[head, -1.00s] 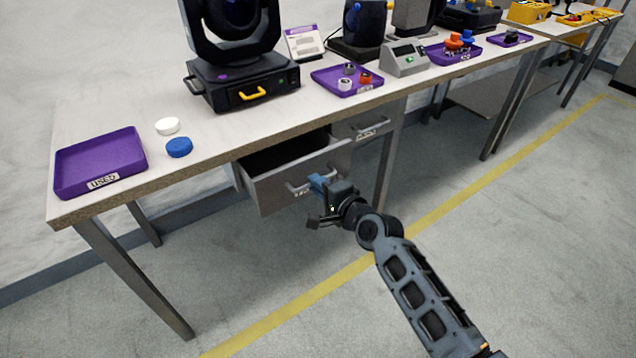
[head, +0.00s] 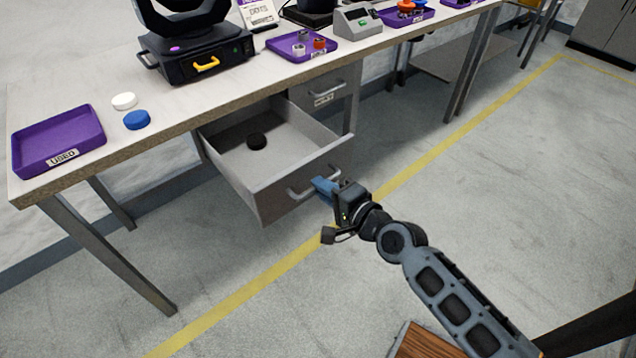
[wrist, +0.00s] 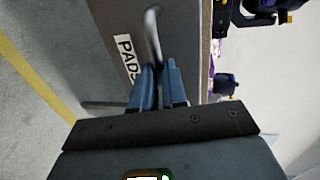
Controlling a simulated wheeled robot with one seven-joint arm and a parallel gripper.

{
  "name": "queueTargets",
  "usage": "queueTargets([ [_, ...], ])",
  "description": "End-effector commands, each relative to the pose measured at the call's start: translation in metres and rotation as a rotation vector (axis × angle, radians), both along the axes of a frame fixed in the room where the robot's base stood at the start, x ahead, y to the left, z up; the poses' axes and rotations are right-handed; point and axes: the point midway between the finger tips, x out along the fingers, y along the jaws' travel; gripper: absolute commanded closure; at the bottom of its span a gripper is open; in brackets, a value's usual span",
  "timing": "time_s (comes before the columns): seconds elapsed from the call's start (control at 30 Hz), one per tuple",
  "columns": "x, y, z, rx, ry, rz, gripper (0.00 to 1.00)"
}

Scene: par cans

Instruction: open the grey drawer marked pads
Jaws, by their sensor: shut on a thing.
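The grey drawer (head: 285,198) under the workbench is pulled well out, and its inside shows in the head view. The PADS label (wrist: 128,55) shows on the drawer front in the wrist view, beside the bar handle (wrist: 152,38). My gripper (head: 324,186) is at the right end of the handle in the head view. In the wrist view its blue fingers (wrist: 158,85) are shut on the handle bar.
A second grey drawer (head: 322,92) sits shut to the right of the open one. On the bench are a purple USED tray (head: 60,140), a white disc (head: 124,101), a blue disc (head: 137,120) and a black lamp base (head: 200,58). The floor in front is clear.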

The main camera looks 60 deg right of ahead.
Motion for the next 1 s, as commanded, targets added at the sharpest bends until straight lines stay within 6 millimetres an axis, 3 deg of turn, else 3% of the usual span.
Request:
queueTargets([
  [0.33, -0.001, 0.000, -0.001, 0.000, 0.003, 0.000, 1.00],
  [0.37, -0.001, 0.000, -0.001, 0.000, 0.002, 0.000, 0.85],
  [0.6, -0.001, 0.000, -0.001, 0.000, 0.001, 0.000, 0.62],
  [0.87, -0.002, 0.001, 0.000, 0.000, 0.001, 0.000, 0.62],
  [1.0, -0.012, 0.004, 0.001, 0.000, 0.002, 0.000, 0.62],
])
